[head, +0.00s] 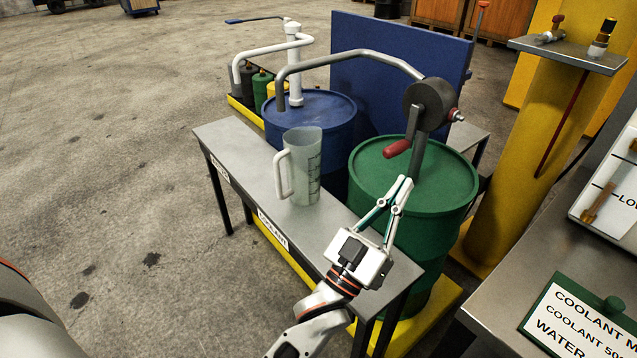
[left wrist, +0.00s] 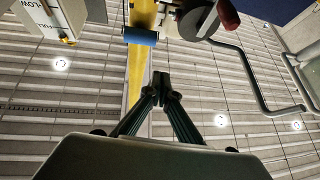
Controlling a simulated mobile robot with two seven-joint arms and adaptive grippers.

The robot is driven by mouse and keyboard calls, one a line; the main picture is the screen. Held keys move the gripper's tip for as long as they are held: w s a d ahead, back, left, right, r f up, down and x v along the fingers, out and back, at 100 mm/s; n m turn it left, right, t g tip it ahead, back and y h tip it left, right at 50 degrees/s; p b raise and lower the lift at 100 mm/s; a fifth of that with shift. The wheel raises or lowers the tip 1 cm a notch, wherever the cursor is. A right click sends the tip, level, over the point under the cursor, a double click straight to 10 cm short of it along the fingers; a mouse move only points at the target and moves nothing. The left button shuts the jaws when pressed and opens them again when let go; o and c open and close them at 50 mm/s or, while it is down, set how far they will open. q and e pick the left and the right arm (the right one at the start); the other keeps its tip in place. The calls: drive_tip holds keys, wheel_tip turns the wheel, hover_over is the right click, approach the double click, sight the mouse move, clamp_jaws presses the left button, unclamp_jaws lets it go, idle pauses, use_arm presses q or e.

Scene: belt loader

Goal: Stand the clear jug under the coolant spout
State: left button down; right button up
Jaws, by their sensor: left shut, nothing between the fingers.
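The clear jug (head: 304,178) stands upright on a narrow grey bench (head: 232,143), its handle to the left. A grey spout pipe (head: 345,58) runs left from the crank pump (head: 428,104) on the green drum (head: 440,190); its end hangs close to the jug in the picture, but I cannot tell whether it is directly above it. A COOLANT label (head: 272,231) is on the bench's front edge. My left gripper (head: 404,183) is shut and empty, pointing up before the green drum, right of the jug and apart from it. It also shows in the left wrist view (left wrist: 161,80).
A blue drum (head: 330,112) with a white pump and spout (head: 270,48) stands behind the bench. A grey table with a coolant sign (head: 578,322) is at right. Floor at left is clear.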

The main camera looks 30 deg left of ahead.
sight(297, 173)
use_arm(q)
drive_tip(key=w+a+f+m+g+y, duration=0.2)
drive_tip(key=a+f+m+g+y, duration=0.3)
drive_tip(key=f+m, duration=0.5)
drive_tip(key=a+f+m+y, duration=0.1)
drive_tip(key=a, duration=0.2)
drive_tip(key=s+a+f+m+g+y, duration=0.1)
drive_tip(key=a+y, duration=0.1)
drive_tip(key=a, duration=0.1)
drive_tip(key=s+a+f+m+g+y, duration=0.1)
drive_tip(key=a+y, duration=0.1)
drive_tip(key=a, duration=0.1)
drive_tip(key=shift+a+f+p, duration=0.35)
drive_tip(key=shift+p, duration=0.05)
drive_tip(key=shift+w+a, duration=0.15)
drive_tip(key=shift+a, duration=0.05)
drive_tip(key=x, duration=1)
drive_tip(key=shift+f, duration=0.15)
drive_tip(key=a, duration=0.2)
drive_tip(key=shift+a, duration=0.25)
drive_tip(key=shift+s+a, duration=0.3)
drive_tip(key=shift+a, duration=0.35)
use_arm(e)
drive_tip(key=shift+s+d+f, duration=0.25)
drive_tip(key=shift+d+f, duration=0.25)
drive_tip(key=shift+d, duration=0.15)
